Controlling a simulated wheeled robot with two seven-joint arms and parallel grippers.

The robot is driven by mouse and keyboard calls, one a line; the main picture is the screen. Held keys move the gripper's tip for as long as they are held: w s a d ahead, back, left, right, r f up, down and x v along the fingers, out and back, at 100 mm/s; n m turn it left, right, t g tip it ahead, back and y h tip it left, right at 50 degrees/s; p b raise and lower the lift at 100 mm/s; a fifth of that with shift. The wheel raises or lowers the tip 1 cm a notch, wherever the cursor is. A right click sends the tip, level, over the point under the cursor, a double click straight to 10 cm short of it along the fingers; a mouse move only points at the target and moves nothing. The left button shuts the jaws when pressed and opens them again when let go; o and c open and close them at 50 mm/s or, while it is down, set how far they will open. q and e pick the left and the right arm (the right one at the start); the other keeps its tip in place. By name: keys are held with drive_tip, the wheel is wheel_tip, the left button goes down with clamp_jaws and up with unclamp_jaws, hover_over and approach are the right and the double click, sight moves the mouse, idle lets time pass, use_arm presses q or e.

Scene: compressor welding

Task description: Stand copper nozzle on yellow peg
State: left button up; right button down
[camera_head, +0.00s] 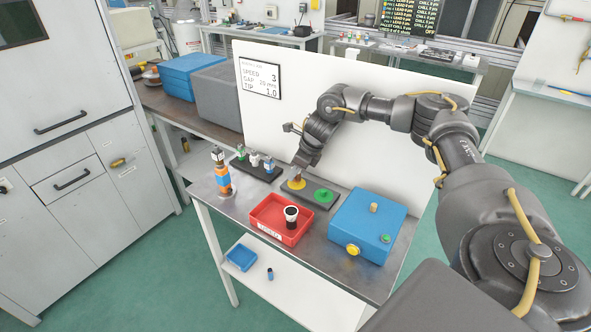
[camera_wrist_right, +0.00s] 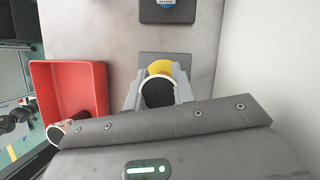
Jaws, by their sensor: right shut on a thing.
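My right gripper (camera_head: 301,162) is over the yellow end of a dark two-pad plate (camera_head: 309,193). In the right wrist view its two fingers (camera_wrist_right: 158,88) are shut on a round piece (camera_wrist_right: 158,93) with a black face and a pale rim, which I take to be the nozzle. No copper colour shows on that face. The yellow pad (camera_head: 296,184) lies right under the gripper; part of it shows beyond the held piece in the wrist view (camera_wrist_right: 160,67). The held piece hides any peg there, and I cannot tell whether they touch. My left gripper is not in view.
A red tray (camera_head: 267,230) holds a black-and-white cup-shaped piece (camera_head: 291,217). A blue box (camera_head: 354,234) with knobs stands to the right. A dark rack (camera_head: 264,172) of several small pieces and an orange-blue stack (camera_head: 223,176) are to the left. A white panel (camera_head: 262,118) stands behind.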

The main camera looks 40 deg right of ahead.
drive_tip(key=shift+f+b, duration=0.4)
drive_tip(key=shift+f, duration=0.3)
drive_tip(key=c, duration=1.1)
unclamp_jaws()
